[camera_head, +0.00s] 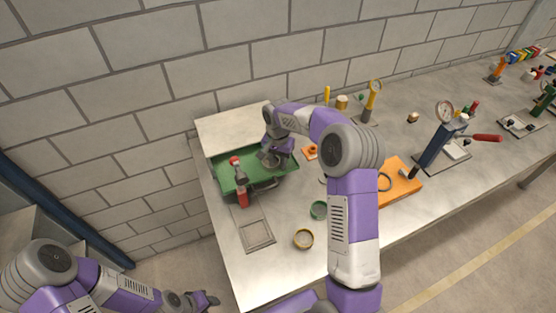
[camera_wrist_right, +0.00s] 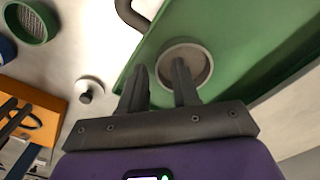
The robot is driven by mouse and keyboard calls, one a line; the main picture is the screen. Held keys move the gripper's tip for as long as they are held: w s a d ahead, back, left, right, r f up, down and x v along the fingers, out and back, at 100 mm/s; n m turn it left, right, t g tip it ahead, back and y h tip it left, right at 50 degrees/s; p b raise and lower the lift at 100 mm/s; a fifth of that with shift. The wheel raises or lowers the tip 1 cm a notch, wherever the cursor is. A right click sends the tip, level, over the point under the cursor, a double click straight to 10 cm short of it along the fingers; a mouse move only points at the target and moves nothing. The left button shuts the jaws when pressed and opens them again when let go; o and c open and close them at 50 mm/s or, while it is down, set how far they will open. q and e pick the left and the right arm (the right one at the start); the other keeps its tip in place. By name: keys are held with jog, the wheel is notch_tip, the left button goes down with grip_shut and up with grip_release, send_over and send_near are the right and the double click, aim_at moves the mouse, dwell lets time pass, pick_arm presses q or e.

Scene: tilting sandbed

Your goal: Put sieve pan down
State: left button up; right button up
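A round grey pan, which looks like the sieve pan (camera_wrist_right: 201,59), lies in the green tray (camera_wrist_right: 250,29) in the right wrist view. In the head view the green tray (camera_head: 226,184) stands at the back left of the table, with the pan mostly hidden under my right gripper (camera_head: 272,158). In the wrist view my right gripper (camera_wrist_right: 160,82) has its fingers apart, one over the pan and one beside its left rim. Contact with the rim cannot be told. My left gripper (camera_head: 208,300) is low at the left, away from the table; its finger gap is unclear.
A red-topped tool (camera_head: 238,180) stands at the tray's front. A green mesh sieve (camera_head: 319,210) and a brass-coloured ring (camera_head: 303,238) lie on the table. An orange block (camera_head: 402,184) and a gauge stand (camera_head: 440,140) are further right.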

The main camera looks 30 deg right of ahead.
aim_at(278, 163)
notch_tip(278, 163, up, 12)
jog(key=p, duration=0.1)
jog(key=shift+r, duration=0.2)
dwell(0.3)
jog(key=shift+f, duration=0.1)
dwell(0.4)
